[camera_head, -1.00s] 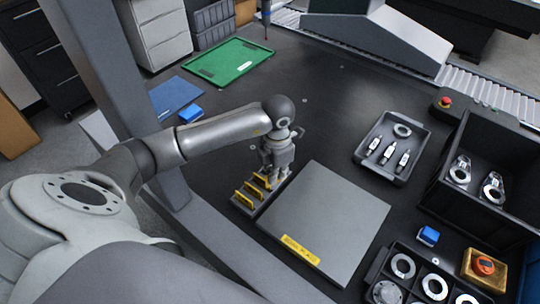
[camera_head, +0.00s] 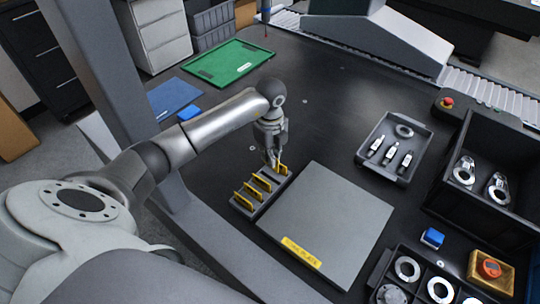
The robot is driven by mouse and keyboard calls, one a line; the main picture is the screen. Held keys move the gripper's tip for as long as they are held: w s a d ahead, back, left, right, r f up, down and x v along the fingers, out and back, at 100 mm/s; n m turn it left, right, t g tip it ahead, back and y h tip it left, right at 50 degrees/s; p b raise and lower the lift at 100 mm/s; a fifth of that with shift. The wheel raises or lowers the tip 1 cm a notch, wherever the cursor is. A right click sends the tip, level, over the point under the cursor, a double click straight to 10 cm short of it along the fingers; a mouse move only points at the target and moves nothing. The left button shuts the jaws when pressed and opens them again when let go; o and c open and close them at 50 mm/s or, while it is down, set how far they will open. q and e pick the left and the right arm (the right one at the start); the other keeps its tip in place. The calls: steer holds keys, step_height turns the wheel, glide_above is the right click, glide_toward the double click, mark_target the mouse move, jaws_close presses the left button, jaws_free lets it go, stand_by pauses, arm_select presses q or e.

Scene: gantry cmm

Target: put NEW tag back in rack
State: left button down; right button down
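A small dark grey rack (camera_head: 268,199) stands on the dark table at the left edge of a flat grey plate. Several yellow tags (camera_head: 252,193) stand in its slots; their lettering is too small to read, so I cannot tell which one is NEW. My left gripper (camera_head: 273,161) points down at the rack's far end. Another yellow tag (camera_head: 281,169) stands upright there, right at the fingertips. I cannot tell whether the fingers touch it or are closed on it. My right gripper is not in view.
The grey plate (camera_head: 335,222) with a yellow label lies right of the rack. A tool tray (camera_head: 373,166), a black bin (camera_head: 478,215), a blue block (camera_head: 432,238) and a tray of rings (camera_head: 413,290) are further right. A green mat (camera_head: 228,63) lies behind. The table's middle is clear.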

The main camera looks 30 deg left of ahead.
mark_target(277, 181)
arm_select(q)
steer(key=shift+w+a+f+n, duration=0.15)
steer(key=shift+a+n, duration=0.05)
steer(key=shift+n, duration=0.7)
steer(key=shift+f+b, duration=1.2)
steer(key=shift+f, duration=0.1)
steer(key=shift+r, duration=0.25)
steer(key=shift+f, duration=0.2)
steer(key=shift+f+b, duration=0.4)
steer(key=shift+f, duration=0.4)
steer(key=shift+f, duration=0.3)
steer(key=shift+f, duration=0.15)
